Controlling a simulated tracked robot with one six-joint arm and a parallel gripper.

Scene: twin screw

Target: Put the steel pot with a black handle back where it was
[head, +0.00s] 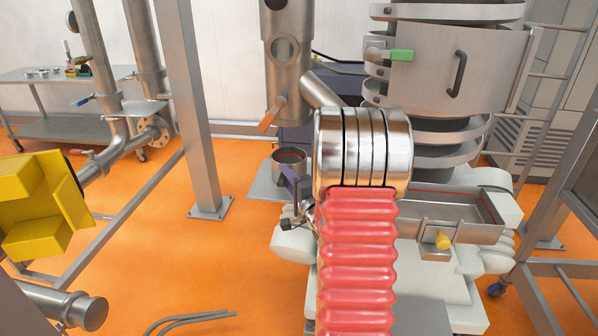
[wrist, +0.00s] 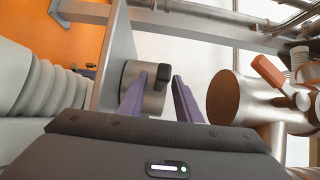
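The steel pot (head: 289,163) stands upright on a grey plate (head: 263,186) left of the big machine, below a vertical steel pipe. In the wrist view the pot (wrist: 152,97) lies just beyond my fingers, with its black handle (wrist: 163,74) pointing toward me. My gripper (wrist: 160,82) is open. The handle end shows between the two purple fingertips, with a gap visible on each side. In the head view my gripper (head: 293,184) is at the near side of the pot, partly hidden by my arm.
A steel pipe (head: 288,75) with an orange lever (head: 271,114) hangs just above the pot. A steel post (head: 197,120) stands left; orange floor between is clear.

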